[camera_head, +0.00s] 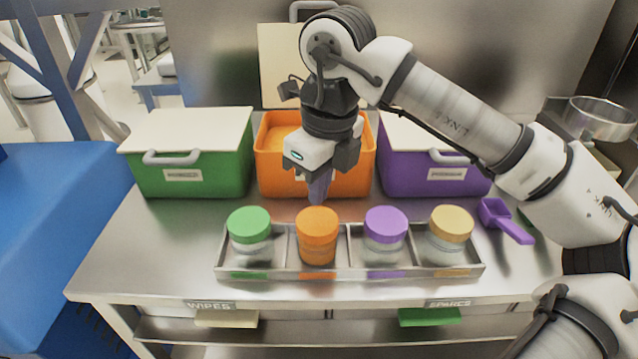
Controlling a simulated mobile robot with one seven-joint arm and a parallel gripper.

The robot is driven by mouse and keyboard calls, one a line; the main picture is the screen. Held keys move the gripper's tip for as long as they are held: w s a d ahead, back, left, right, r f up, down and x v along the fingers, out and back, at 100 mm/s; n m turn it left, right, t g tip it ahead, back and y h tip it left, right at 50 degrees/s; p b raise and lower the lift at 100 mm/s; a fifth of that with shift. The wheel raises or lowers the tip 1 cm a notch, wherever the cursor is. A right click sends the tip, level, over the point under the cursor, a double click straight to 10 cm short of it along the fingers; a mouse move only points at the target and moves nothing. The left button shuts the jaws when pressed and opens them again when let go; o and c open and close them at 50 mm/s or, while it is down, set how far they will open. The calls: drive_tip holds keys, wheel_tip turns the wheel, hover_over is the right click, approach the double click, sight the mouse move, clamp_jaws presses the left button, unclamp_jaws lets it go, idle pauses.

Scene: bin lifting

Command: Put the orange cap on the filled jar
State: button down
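The orange cap (318,220) sits level on top of the filled jar (318,255), whose clear wall shows orange contents. The jar stands upright in the second compartment from the left of the metal tray (228,272). From this view the cap looks seated, but I cannot tell how tightly. My gripper (319,192) points down just above and behind the cap, in front of the open orange bin (364,160). Its narrow greyish-purple tip appears apart from the cap. Whether the fingers are open or shut is unclear, and nothing held can be made out.
Green-capped (249,225), purple-capped (385,225) and tan-capped (450,225) jars fill the other compartments. Lidded green (200,180) and purple (430,178) bins flank the orange bin. A beige lid (282,65) stands behind. A purple scoop (505,220) lies at right. The left counter is clear.

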sight(317, 220)
drive_tip(key=shift+f+b, duration=1.65)
drive_tip(key=shift+f, duration=0.4)
drive_tip(key=shift+r, duration=0.1)
wheel_tip(317, 220, up, 7)
drive_tip(key=p, duration=0.4)
drive_tip(key=shift+p, duration=0.35)
